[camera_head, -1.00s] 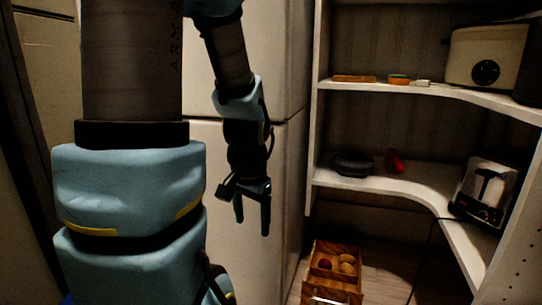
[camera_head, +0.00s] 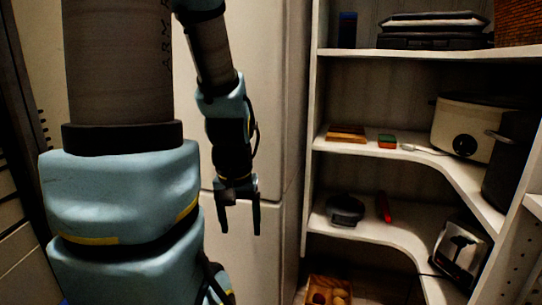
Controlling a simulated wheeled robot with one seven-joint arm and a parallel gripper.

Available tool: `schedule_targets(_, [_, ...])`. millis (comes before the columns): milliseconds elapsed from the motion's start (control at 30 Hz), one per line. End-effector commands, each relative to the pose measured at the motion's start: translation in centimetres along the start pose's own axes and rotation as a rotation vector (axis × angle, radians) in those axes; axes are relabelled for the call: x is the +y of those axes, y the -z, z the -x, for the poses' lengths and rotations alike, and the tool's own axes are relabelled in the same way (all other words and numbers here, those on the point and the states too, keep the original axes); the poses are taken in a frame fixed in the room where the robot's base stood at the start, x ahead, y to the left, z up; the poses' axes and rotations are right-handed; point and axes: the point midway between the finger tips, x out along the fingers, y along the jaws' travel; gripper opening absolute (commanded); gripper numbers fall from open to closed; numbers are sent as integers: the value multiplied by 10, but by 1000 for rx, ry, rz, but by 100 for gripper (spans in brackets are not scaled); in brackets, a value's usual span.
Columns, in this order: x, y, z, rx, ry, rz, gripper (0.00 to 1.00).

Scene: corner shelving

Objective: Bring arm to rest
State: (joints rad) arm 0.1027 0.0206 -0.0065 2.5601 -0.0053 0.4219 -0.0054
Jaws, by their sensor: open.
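My gripper (camera_head: 240,222) hangs at the end of my arm with its two dark fingers pointing down. The fingers are apart and nothing shows between them. It is in front of the pale cabinet or fridge door (camera_head: 265,120), left of the corner shelving (camera_head: 345,145). I cannot tell how far the fingers are from the door. My arm is bent, with the forearm hanging down.
The shelves hold a cream slow cooker (camera_head: 465,130), a dark pot (camera_head: 512,160), a toaster (camera_head: 460,253), a black round item (camera_head: 345,210) and a red item (camera_head: 383,207). A wooden crate (camera_head: 312,285) with round items stands low. Open air lies between gripper and shelving.

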Motion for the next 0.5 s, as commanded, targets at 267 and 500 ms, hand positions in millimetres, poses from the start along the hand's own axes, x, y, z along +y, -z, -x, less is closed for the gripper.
schedule_targets(267, [0,14,97,0,0,-1,75])
schedule_targets(500, [1,21,152,0,0,-1,75])
